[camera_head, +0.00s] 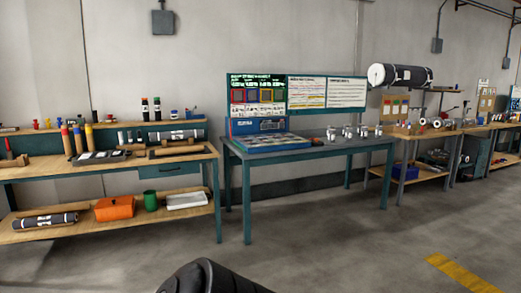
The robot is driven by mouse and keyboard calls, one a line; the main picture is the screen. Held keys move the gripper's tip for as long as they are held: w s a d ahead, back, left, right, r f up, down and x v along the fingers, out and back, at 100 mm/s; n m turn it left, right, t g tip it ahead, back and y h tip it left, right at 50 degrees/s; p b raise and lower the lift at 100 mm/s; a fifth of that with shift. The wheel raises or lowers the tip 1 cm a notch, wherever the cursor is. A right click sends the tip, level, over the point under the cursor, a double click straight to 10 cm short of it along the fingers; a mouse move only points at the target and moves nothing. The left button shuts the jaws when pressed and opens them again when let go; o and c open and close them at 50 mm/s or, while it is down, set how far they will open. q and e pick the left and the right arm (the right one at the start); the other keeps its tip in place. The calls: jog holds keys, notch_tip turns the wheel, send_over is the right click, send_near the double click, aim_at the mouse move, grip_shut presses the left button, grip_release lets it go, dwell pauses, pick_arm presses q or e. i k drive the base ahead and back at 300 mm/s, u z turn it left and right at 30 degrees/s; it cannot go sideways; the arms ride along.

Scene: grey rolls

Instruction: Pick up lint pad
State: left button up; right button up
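I cannot make out for certain which thing is the lint pad. A white flat item (187,200) lies on the lower shelf of the left workbench, right of a green cup (151,201). Flat dark pieces with pale tops (93,157) lie on that bench's upper surface. A blue flat tray (268,143) with compartments sits on the middle table, its contents too small to tell. Neither of my grippers shows. A black rounded part at the bottom edge looks like part of my own body.
The left workbench (187,156) also holds an orange box (115,208) and a dark roll (43,221) below. The middle table (345,147) bears several metal cups and a display board (257,93). Further benches stand at right. The grey floor (330,245) ahead is clear.

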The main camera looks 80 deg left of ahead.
aim_at(139, 154)
jog(key=u, duration=3.05)
jog(key=i, duration=4.85)
jog(key=u, duration=0.5)
